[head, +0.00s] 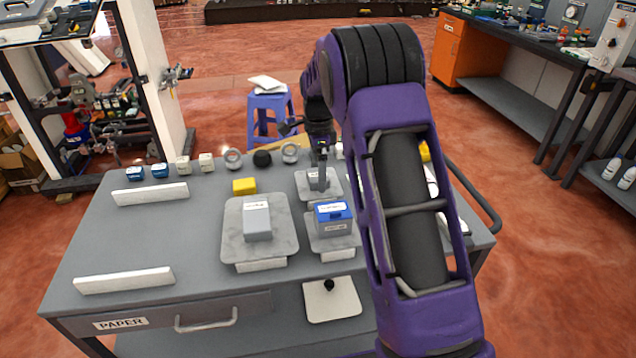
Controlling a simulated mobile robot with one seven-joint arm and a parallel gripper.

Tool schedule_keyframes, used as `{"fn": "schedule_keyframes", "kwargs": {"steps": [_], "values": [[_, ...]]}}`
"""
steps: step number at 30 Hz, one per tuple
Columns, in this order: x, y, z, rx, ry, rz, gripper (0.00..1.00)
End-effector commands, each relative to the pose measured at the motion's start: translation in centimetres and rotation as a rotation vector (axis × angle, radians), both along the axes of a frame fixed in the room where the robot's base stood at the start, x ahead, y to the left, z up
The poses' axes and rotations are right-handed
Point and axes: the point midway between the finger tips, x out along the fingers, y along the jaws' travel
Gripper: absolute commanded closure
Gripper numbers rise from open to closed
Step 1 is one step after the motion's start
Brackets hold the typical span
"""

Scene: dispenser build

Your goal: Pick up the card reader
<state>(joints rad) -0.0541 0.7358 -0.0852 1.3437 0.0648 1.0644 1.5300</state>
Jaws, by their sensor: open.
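No label is readable enough to show which thing is the card reader. A grey box with a white label (257,221) sits on a light grey plate (238,246). To its right, a blue-topped grey box (333,216) stands on a smaller plate (320,244). My purple arm hides the table's right part.
A yellow block (244,186) lies behind the grey box. Small blue and white boxes, rings and a black ball (262,158) line the back edge. White bars (125,280) lie at left. A blue stool (270,115) stands behind the grey table (95,240), whose left middle is clear.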

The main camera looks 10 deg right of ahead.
Motion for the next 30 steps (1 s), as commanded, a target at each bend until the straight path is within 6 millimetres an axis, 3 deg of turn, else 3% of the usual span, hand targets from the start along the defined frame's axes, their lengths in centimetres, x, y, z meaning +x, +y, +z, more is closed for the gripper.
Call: {"fn": "schedule_keyframes", "kwargs": {"steps": [5,20,26,30], "values": [[0.0,0.0,0.0,0.0,0.0,0.0,0.0],[0.0,0.0,0.0,0.0,0.0,0.0,0.87],[0.0,0.0,0.1,0.0,-0.001,0.0,0.87],[0.1,0.0,1.3,0.001,-0.002,0.0,0.87]]}}
